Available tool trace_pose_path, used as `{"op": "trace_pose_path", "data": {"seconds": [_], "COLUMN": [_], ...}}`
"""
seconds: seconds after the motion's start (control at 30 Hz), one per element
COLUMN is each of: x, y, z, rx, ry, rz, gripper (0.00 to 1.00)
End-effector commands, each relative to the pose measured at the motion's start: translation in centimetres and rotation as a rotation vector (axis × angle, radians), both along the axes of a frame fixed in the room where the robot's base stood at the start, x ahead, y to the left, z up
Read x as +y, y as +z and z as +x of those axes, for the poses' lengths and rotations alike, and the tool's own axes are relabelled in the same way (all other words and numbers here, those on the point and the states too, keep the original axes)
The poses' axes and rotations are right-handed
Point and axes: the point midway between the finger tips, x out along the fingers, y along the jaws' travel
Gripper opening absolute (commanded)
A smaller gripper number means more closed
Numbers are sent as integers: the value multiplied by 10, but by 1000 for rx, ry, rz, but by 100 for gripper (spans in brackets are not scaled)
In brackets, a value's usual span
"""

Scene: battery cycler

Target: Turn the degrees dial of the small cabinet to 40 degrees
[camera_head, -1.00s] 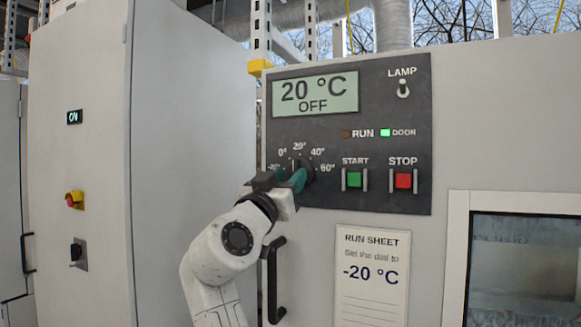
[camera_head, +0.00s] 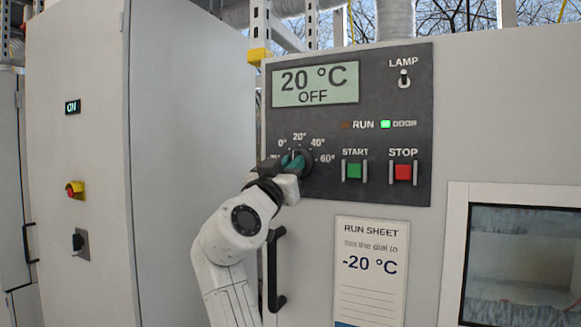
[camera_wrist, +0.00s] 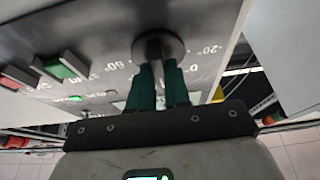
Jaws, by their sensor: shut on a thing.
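The degrees dial (camera_head: 308,160) is a dark round knob on the black panel of the small cabinet. Printed marks around it include 0°, 20°, 40° and 60°. A pale line on the knob appears to point up near 20°. The display (camera_head: 315,84) reads 20 °C and OFF. My gripper (camera_head: 293,162) has its teal fingers shut on the dial, covering its lower left part and the lowest mark. In the wrist view the two fingers (camera_wrist: 158,82) straddle the grip of the dial (camera_wrist: 174,43).
The green START button (camera_head: 354,171) and red STOP button (camera_head: 403,173) lie right of the dial, with the lamp switch (camera_head: 404,79) above. The green DOOR light (camera_head: 386,124) is lit. A black handle (camera_head: 276,270) stands below. The run sheet (camera_head: 371,270) reads -20 °C.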

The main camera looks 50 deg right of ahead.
Motion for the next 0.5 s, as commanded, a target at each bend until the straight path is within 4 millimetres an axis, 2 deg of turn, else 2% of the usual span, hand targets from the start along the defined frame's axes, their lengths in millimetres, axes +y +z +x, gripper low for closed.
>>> {"op": "trace_pose_path", "data": {"seconds": [0.5], "x": [1], "y": [-4], "z": [1], "rx": [-65], "ry": [1], "rz": [20], "gripper": [0]}}
